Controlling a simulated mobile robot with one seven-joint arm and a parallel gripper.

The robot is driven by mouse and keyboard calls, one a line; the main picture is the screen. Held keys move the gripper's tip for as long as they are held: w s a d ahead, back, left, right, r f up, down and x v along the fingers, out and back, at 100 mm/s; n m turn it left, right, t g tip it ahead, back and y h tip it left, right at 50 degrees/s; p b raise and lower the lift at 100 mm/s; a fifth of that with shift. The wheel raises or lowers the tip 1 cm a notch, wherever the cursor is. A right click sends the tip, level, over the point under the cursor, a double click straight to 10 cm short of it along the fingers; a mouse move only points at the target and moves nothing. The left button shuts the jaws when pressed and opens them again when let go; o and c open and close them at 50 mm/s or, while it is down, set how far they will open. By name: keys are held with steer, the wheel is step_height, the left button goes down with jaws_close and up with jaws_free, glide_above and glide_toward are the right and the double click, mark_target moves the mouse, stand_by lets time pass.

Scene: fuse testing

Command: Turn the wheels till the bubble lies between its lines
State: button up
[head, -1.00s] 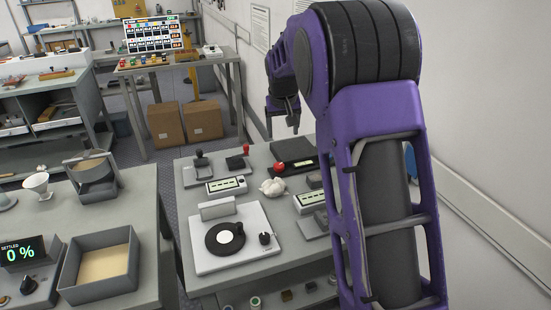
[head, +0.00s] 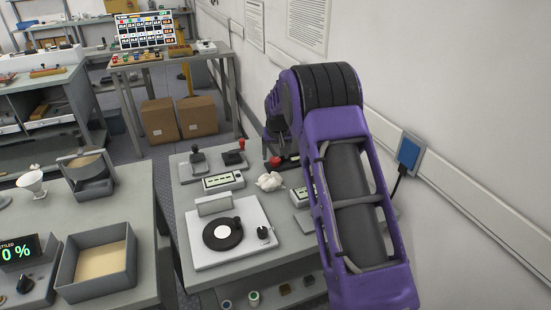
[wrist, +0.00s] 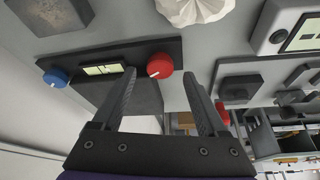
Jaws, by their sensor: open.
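In the wrist view a dark level bar carries a blue wheel (wrist: 56,78) at its left, a pale vial window (wrist: 102,69) between, and a red wheel (wrist: 160,65). The vial has dark marks, but bubble and lines are too small to tell apart. My gripper (wrist: 160,75) is open, and the red wheel shows between its fingertips. I cannot tell whether the fingers touch it. In the head view the red wheel (head: 276,161) is just below my gripper, and my arm hides most of the bar and the blue wheel.
A crumpled white object (head: 270,181) and a white box with a display (head: 223,181) stand near the bar. A turntable-like device (head: 265,214) is at the table's front. The wall (head: 370,60) is close on the right, with a blue wall panel (head: 409,152).

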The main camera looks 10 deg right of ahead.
mark_target(275, 162)
steer(key=shift+x, duration=1.3)
jaws_close()
